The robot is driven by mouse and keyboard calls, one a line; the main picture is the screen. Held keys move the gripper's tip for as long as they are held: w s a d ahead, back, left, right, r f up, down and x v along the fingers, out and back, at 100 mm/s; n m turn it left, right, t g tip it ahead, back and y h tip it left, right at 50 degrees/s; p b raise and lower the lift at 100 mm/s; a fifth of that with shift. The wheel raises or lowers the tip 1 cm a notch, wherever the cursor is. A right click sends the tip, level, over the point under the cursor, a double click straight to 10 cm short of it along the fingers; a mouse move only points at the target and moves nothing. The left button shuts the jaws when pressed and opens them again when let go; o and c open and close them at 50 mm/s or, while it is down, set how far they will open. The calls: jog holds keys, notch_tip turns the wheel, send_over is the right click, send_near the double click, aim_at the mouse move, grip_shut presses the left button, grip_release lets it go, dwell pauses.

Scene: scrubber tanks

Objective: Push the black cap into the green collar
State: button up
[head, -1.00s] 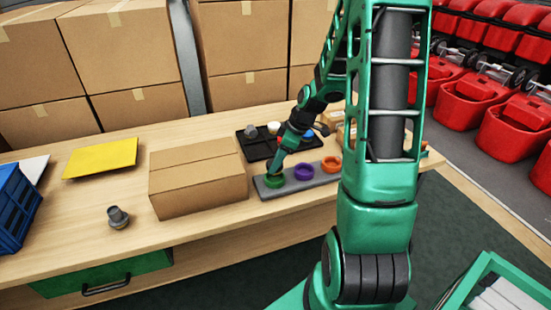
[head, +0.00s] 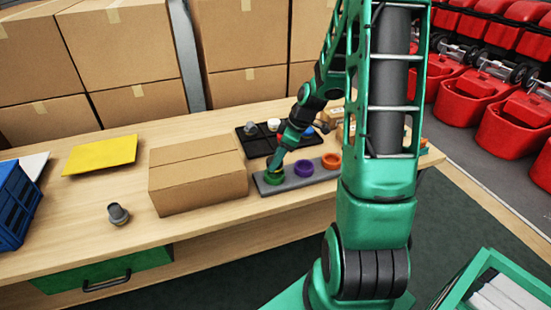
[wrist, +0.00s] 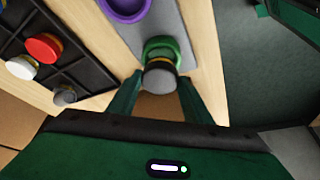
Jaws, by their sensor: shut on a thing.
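The black cap (wrist: 160,79) is between the fingers of my gripper (wrist: 159,86), which is shut on it. In the wrist view it looks dark grey, with a thin yellowish band near its far end. The green collar (wrist: 164,47) is just beyond the cap, and the cap overlaps its near rim. I cannot tell how deep the cap sits in it. In the head view the green collar (head: 273,179) is at the left end of a grey bar (head: 310,179), and my gripper is over it, hiding the cap.
A purple collar (head: 303,168) and an orange collar (head: 331,161) share the bar. Behind is a black tray (head: 258,147) with several caps, including a red one (wrist: 44,47) and a white one (wrist: 21,67). A cardboard box (head: 198,180) stands close on the left. A loose grey part (head: 118,213) lies farther left.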

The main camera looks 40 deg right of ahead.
jog(key=shift+f, duration=1.65)
jog(key=shift+c, duration=0.4)
dwell(1.4)
jog(key=o, duration=2)
jog(key=shift+r, duration=3.5)
jog(key=s+a+r+m+g+h, duration=0.1)
jog(key=s+r+m, duration=0.2)
jog(key=s, duration=0.6)
jog(key=s+a+r+m+g, duration=0.1)
jog(key=s+r+m, duration=0.3)
jog(key=s, duration=0.5)
jog(key=s+a+r+m+g+h, duration=0.1)
jog(key=s+r+m, duration=0.3)
jog(key=s+m, duration=0.3)
jog(key=shift+s+a+r+h, duration=0.15)
jog(key=shift+s, duration=0.6)
jog(key=shift+s+a+r+h, duration=0.1)
jog(key=shift+s+h, duration=0.05)
jog(key=shift+s, duration=0.55)
